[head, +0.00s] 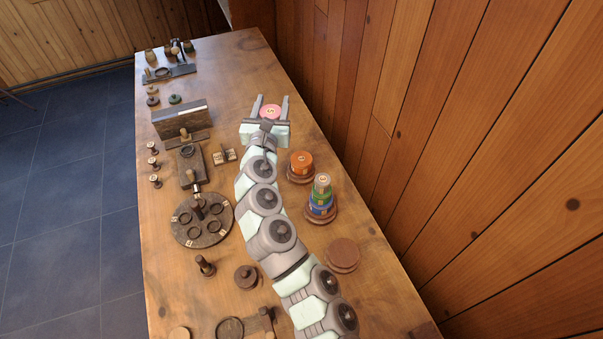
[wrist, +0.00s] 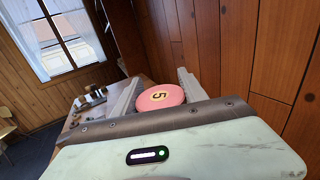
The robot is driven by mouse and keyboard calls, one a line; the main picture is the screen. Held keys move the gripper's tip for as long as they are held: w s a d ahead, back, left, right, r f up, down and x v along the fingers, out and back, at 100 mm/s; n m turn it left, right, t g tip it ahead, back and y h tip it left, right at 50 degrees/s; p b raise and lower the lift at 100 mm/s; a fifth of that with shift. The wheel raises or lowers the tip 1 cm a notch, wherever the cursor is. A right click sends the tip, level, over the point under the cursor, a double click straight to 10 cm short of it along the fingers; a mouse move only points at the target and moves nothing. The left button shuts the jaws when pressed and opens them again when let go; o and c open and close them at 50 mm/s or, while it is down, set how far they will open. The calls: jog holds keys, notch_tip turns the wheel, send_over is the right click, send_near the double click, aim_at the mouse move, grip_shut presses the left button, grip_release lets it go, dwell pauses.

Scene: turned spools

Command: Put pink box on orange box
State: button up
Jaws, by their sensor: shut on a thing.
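The pink box is a round pink spool (head: 270,112) with a "5" on its top. It sits between the fingers of my gripper (head: 270,104), which is shut on it. In the wrist view the pink box (wrist: 160,97) shows between the two fingers, its top face visible and its lower part hidden behind my gripper. The orange box is a round orange spool (head: 301,162) on a brown round base (head: 301,176), to the right of my arm and nearer the camera than my gripper. The orange box does not show in the wrist view.
A stack with a green spool (head: 321,198) and a blue spool (head: 320,209) stands just nearer than the orange box. An empty brown base (head: 342,252) lies nearer still. A dark upright board (head: 180,118) and a round tray (head: 202,235) stand left of my arm. A wooden wall borders the right.

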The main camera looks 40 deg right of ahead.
jog(key=m+g+h+b, duration=0.1)
jog(key=g+b, duration=0.1)
jog(key=b, duration=0.2)
send_over(303, 152)
jog(key=shift+h, duration=0.3)
notch_tip(303, 152, down, 15)
jog(key=b, duration=0.5)
jog(key=shift+d+r+b, duration=0.15)
jog(key=shift+b, duration=0.15)
jog(key=shift+f+b, duration=1.25)
jog(key=shift+f, duration=1.3)
jog(key=shift+f, duration=0.1)
jog(key=shift+f, duration=0.15)
jog(key=o, duration=1.3)
jog(key=shift+o, duration=0.2)
jog(key=shift+r, duration=0.2)
